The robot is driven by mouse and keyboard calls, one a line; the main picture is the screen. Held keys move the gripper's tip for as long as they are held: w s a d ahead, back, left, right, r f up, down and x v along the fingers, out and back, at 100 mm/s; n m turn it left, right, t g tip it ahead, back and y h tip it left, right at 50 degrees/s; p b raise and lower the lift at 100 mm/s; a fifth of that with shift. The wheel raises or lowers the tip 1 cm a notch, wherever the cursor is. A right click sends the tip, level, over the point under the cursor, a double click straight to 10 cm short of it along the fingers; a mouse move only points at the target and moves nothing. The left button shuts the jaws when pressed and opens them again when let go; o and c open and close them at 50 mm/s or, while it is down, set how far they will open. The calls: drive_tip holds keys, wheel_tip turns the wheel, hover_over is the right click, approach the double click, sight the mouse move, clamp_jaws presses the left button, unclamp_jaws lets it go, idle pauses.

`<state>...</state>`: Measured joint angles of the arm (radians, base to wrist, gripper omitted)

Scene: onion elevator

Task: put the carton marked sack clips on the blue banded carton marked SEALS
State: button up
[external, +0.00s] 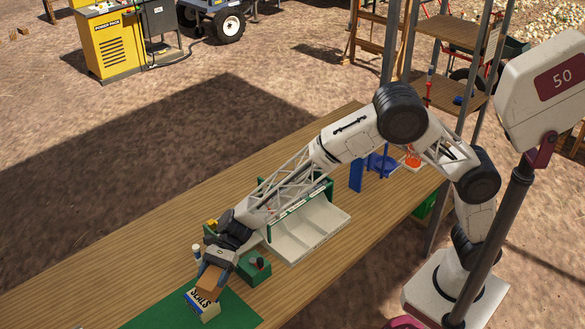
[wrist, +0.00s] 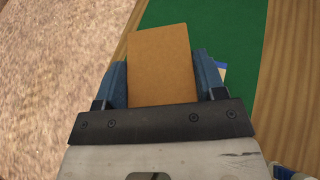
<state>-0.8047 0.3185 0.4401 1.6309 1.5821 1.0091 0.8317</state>
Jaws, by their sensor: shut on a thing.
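My gripper (external: 213,279) is shut on a plain brown carton (external: 210,284), held between its two blue fingers. In the wrist view the brown carton (wrist: 161,65) fills the space between the fingers of my gripper (wrist: 162,80); no marking shows on the face I see. The carton marked SEALS (external: 202,305), white with a blue band, stands on the green mat (external: 235,315) directly below the held carton in the external view. I cannot tell whether the two touch. In the wrist view only a small white and blue corner (wrist: 222,70) shows beside the right finger.
A green box (external: 254,268) with dark items sits close to the right of my gripper. A small white bottle (external: 196,251) stands behind it. The table's left part is clear.

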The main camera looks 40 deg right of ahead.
drive_tip(key=shift+w+a+f, duration=0.1)
drive_tip(key=shift+w+a, duration=0.6)
drive_tip(key=shift+a, duration=0.25)
drive_tip(key=shift+w+a+f, duration=0.1)
drive_tip(key=shift+w+a, duration=0.55)
drive_tip(key=shift+a, duration=0.3)
drive_tip(key=shift+f, duration=1.75)
drive_tip(key=shift+f, duration=0.15)
drive_tip(key=o, duration=1)
drive_tip(key=v, duration=1.2)
drive_tip(key=shift+w, duration=0.1)
